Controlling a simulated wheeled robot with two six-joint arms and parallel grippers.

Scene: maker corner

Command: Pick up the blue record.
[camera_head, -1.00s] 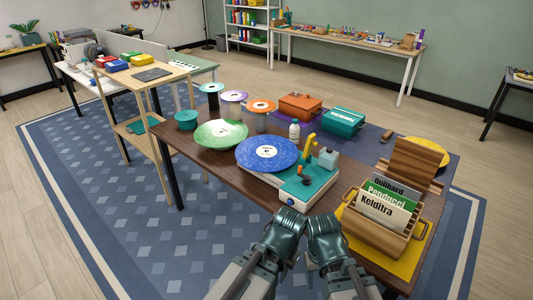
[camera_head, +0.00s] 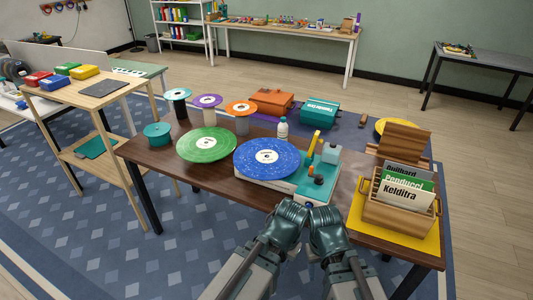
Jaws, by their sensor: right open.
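The blue record (camera_head: 266,157) lies flat on the turntable (camera_head: 300,186), which stands near the middle of the brown table. A white label sits at its centre. My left gripper (camera_head: 297,205) and my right gripper (camera_head: 318,207) are side by side at the table's front edge, in front of the turntable and apart from the record. My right gripper is open and I see nothing in it. The fingers of my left gripper are too hidden to tell their state.
A green record (camera_head: 207,144) lies left of the blue one. A white bottle (camera_head: 283,128) stands behind the turntable. A wooden crate of sleeves (camera_head: 398,213) stands right. A yellow tonearm (camera_head: 314,142) rises beside the record.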

